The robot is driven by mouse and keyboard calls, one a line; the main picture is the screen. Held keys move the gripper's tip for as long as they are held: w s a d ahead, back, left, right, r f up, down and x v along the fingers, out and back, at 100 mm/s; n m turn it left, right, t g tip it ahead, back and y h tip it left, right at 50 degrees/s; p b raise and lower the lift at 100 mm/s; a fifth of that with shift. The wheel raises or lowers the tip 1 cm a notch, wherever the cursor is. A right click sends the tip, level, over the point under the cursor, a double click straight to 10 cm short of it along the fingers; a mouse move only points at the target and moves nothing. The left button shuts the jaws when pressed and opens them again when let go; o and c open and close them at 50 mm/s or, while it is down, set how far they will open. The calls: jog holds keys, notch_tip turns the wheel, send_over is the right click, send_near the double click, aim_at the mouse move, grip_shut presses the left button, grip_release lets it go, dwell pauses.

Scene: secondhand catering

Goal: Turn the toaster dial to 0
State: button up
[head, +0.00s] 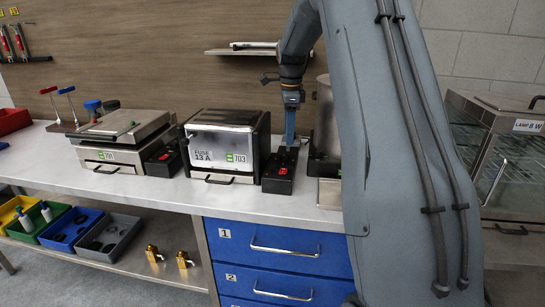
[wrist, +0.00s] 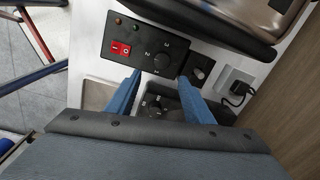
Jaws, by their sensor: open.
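The appliance marked 703 (head: 225,145), silver with a black frame, stands mid-bench; I take it to be the toaster, though no label names it. Beside it on the right is a black control box (head: 281,172) with a red switch. In the wrist view a black control panel (wrist: 120,28) carries a red switch and a round dial (wrist: 157,56) with numerals around it; its pointer is too small to read. My gripper (head: 290,145) is above the back of the control box. In the wrist view its blue fingers (wrist: 160,77) are apart and empty, tips near the panel's lower edge.
A second dial (wrist: 156,105) on a black panel shows between the fingers, and a small knob block (wrist: 199,70) is right of them. A steel cylinder (head: 328,115) stands close right of my gripper. Appliance 701 (head: 110,145) is at left. A shelf (head: 240,51) hangs behind.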

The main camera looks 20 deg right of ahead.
aim_at(284, 153)
jog(key=shift+w+a+f, duration=0.2)
jog(key=shift+f, duration=0.25)
jog(key=f, duration=0.2)
jog(key=f+p, duration=0.1)
jog(key=f, duration=0.1)
jog(key=f+p, duration=0.1)
jog(key=shift+w+a+f, duration=0.3)
jog(key=shift+a+f, duration=0.05)
jog(key=shift+f, duration=0.05)
jog(key=shift+d+f, duration=0.1)
jog(key=shift+f, duration=0.35)
jog(key=c, duration=1)
